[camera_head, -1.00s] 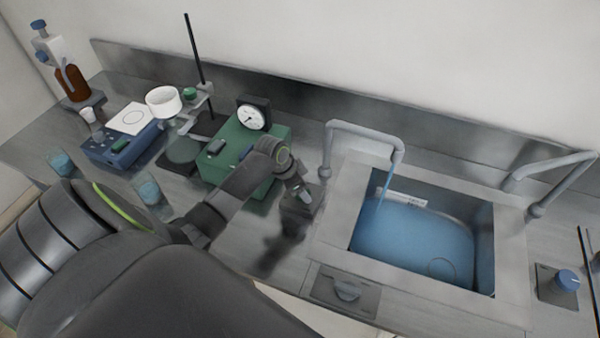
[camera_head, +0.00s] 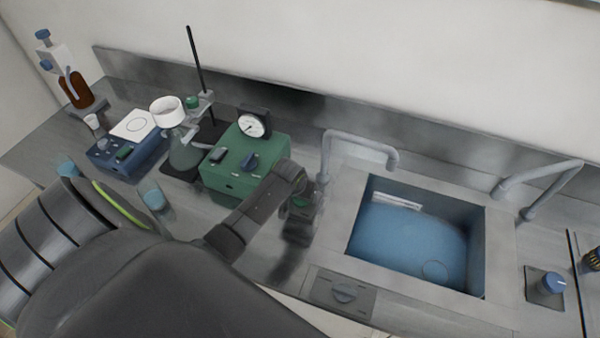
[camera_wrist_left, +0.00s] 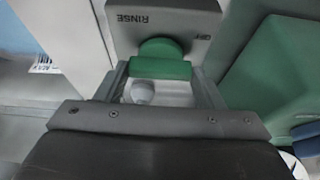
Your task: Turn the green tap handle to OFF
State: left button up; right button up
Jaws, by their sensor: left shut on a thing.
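The green tap handle (camera_wrist_left: 160,60) sits on a grey block marked RINSE (camera_wrist_left: 190,20), whose lettering is upside down in the left wrist view. A small second label on the block's right is hard to read. My left gripper (camera_wrist_left: 160,85) is shut on the handle, one finger at each side of its bar. In the head view my left gripper (camera_head: 300,215) is at the bench left of the sink, with a bit of green showing at it. The grey tap spout (camera_head: 360,140) arches over the sink, and no water stream shows from it. My right gripper is not in view.
The sink (camera_head: 345,220) holds blue water. A green box with a dial (camera_head: 225,180) stands close left of my gripper. A second spout (camera_head: 545,190) stands at right. Glassware and a stand are farther left.

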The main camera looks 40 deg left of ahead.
pick_arm(q)
jog(key=shift+w+r, duration=0.1)
jog(key=shift+w, duration=0.05)
dwell(0.4)
jog(key=o, duration=1)
jog(key=shift+s+r, duration=0.35)
jog(key=shift+r, duration=0.2)
jog(key=b+v, duration=0.2)
jog(key=v, duration=1.4)
jog(key=shift+d, duration=0.15)
